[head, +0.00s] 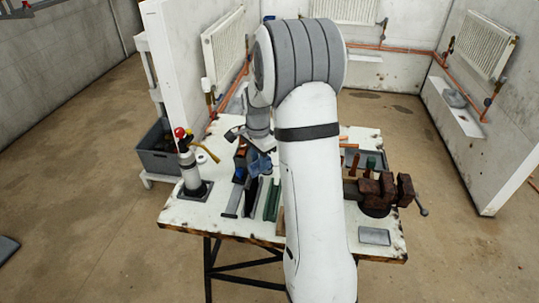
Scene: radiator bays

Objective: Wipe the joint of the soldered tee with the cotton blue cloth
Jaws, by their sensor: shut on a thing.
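My gripper (258,148) hangs below my wrist over the left half of the workbench, partly hidden by my own arm. It is shut on the blue cloth (262,166), which bunches beneath it just above or against the bench items. The soldered tee cannot be made out for certain; my arm covers the middle of the bench, and the small coppery-brown shapes near the cloth are too small to tell apart. I cannot tell whether the cloth touches a joint.
A grey crate (157,160) stands at left. Radiators (224,48) hang behind.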

